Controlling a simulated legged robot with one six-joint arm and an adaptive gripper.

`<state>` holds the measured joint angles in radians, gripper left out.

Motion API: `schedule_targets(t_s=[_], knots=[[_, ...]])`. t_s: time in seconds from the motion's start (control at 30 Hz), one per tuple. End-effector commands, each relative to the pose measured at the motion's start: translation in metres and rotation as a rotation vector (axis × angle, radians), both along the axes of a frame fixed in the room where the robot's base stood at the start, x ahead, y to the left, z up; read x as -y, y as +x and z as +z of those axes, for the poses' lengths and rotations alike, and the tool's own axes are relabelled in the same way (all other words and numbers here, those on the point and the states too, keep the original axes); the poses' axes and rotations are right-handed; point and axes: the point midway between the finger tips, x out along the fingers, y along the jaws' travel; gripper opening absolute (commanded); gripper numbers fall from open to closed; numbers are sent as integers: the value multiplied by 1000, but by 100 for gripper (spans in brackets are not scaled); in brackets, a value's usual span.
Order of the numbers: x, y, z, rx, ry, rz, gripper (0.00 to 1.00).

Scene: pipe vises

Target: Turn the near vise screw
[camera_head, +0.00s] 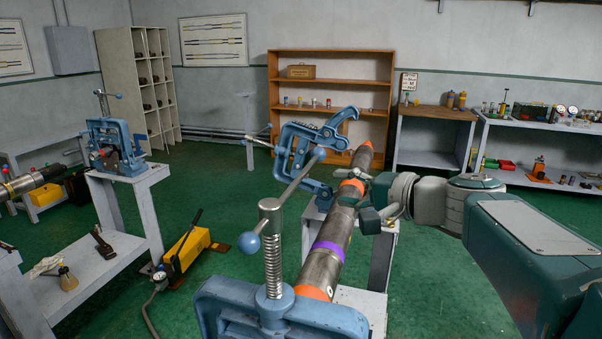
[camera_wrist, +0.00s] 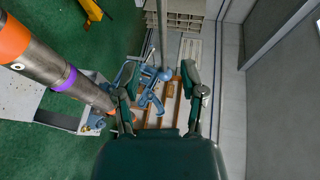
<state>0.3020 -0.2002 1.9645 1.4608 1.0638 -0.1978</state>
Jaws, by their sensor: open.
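The near vise (camera_head: 280,317) is blue and stands at the bottom centre of the head view, cut off by the lower edge. Its threaded steel screw (camera_head: 273,265) rises upright from the yoke. A long bar handle (camera_head: 302,176) crosses the screw head and slopes up to the right, with a blue ball (camera_head: 248,243) at its near end. My gripper (camera_head: 360,200) is open and empty, right of and beyond the screw, overlapping the pipe in the head view and apart from the handle's near ball. The wrist view shows its spread fingers (camera_wrist: 160,103) with nothing between them.
A steel pipe (camera_head: 325,250) with orange and purple bands runs away from the near vise; it also shows in the wrist view (camera_wrist: 45,65). Another blue vise (camera_head: 296,152) with a hook stands beyond. A third vise (camera_head: 113,145) is on the left stand.

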Motion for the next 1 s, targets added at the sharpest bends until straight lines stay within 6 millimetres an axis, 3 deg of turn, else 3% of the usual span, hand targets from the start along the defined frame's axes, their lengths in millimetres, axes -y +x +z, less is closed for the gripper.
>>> schedule_targets(t_s=[0.17,0.7,1.0], knots=[[-5,8,0,3,9,1,53],[-67,70,-16,3,8,0,53],[-74,77,-18,3,8,-2,53]])
